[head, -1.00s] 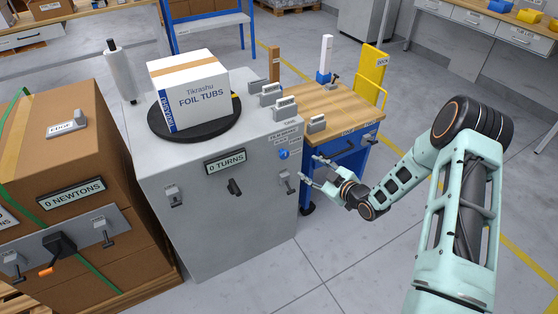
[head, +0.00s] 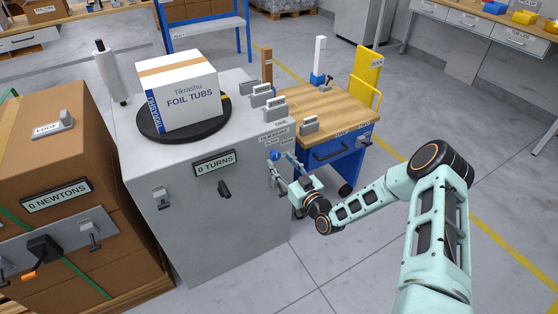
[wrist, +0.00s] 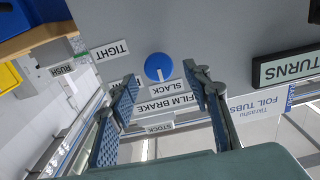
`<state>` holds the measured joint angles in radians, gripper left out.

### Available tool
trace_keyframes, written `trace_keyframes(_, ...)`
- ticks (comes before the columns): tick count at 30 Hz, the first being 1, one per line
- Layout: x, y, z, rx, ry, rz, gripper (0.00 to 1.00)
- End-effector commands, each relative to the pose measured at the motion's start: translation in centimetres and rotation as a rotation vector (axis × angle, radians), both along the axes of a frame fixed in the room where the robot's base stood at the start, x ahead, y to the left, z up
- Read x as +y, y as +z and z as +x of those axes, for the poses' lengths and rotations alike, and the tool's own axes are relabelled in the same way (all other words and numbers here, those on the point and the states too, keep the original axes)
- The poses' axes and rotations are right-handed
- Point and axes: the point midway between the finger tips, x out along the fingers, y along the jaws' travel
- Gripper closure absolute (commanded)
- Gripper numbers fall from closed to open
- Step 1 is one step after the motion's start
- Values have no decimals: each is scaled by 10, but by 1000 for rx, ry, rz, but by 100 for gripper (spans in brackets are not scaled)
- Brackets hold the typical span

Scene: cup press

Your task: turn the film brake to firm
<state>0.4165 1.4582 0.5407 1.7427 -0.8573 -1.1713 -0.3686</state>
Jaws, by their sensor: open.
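The film brake is a round blue knob (wrist: 158,67) on the grey machine's front; it also shows in the head view (head: 275,155). In the wrist view, which sees the panel upside down, its white pointer line points at the SLACK label (wrist: 165,87). A TIGHT label (wrist: 109,51) lies to the left. Another label between them is mostly hidden behind the left finger, its word unreadable. My gripper (head: 282,164) is open and empty in front of the knob. In the wrist view its fingertips (wrist: 161,84) lie either side of the knob, apparently short of it.
The grey machine (head: 225,245) carries a turntable with a FOIL TUBS box (head: 180,90). A blue cart with a wooden top (head: 335,110) stands close to the right.

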Motion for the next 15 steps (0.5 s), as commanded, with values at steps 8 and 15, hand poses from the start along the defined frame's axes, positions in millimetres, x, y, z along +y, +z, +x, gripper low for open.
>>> trace_keyframes(8, 12, -1, 17, 0, 0, -1, 55)
trace_keyframes(15, 12, 0, 17, 0, 0, -1, 55)
